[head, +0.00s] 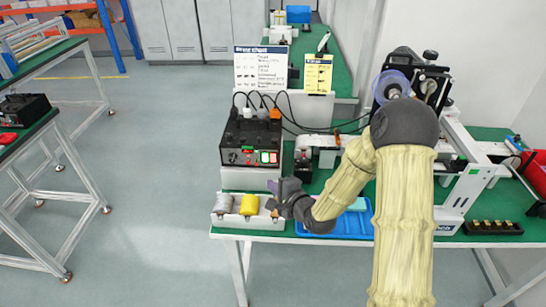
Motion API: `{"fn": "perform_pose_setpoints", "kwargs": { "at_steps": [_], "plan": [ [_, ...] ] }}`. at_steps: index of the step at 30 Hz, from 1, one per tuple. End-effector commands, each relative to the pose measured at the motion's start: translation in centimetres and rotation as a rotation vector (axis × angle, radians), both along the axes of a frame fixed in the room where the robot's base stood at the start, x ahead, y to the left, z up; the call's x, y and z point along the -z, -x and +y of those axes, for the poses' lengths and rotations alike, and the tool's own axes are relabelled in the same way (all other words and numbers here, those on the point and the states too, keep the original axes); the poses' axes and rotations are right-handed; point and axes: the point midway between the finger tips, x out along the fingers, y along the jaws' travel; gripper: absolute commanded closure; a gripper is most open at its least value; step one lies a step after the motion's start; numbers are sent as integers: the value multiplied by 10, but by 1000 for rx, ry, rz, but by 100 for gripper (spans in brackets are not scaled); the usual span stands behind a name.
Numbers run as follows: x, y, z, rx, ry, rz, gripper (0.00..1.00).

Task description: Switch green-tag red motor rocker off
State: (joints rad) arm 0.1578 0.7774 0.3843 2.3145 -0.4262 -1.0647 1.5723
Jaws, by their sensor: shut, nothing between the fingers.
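A black control box (236,138) stands on a white block at the front left of the green-topped table. Its front has a knob and a small cluster of red and green switches (267,157) at the lower right. The rockers and tags are too small to tell apart, and the position of the red motor rocker cannot be read. My gripper (272,196) is shut and empty. It is below and slightly right of the switch cluster, over the right end of the grey bin (225,219), apart from the box front.
The grey bin holds a grey item and a yellow item (249,204). A blue tray (350,226) lies to the right, partly behind my arm. Black cables rise behind the box. Two printed signs (265,70) stand behind it. Open floor lies left of the table.

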Motion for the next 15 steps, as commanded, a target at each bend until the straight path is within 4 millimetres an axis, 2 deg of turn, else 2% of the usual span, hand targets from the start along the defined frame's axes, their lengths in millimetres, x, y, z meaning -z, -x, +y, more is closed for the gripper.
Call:
{"fn": "perform_pose_setpoints", "kwargs": {
  "at_steps": [15],
  "plan": [
    [-11, -60, -2, 0, 1, -1, 100]
  ]
}}
